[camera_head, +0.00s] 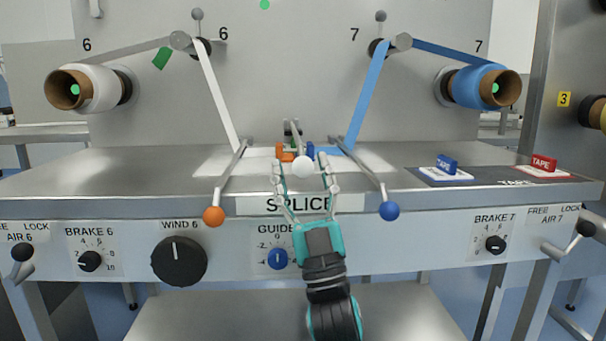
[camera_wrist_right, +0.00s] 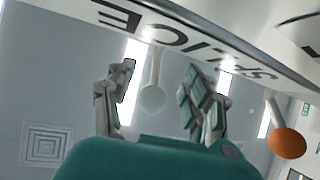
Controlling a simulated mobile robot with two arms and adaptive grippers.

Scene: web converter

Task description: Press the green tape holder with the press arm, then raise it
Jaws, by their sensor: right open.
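The press arm's white ball knob (camera_head: 303,166) is at the front edge of the splice table, in the middle. My right gripper (camera_head: 301,163) is open, with one finger on each side of the knob in the picture. In the right wrist view, the white knob (camera_wrist_right: 153,99) on its rod also shows between the open fingers (camera_wrist_right: 158,76); I see no finger closed on it. My left gripper is not in view.
Levers with an orange knob (camera_head: 214,216) and a blue knob (camera_head: 390,211) flank the gripper. Blue (camera_head: 446,165) and red (camera_head: 544,163) tape holders sit at the right. White and blue webs run down to the table. A dial panel is below.

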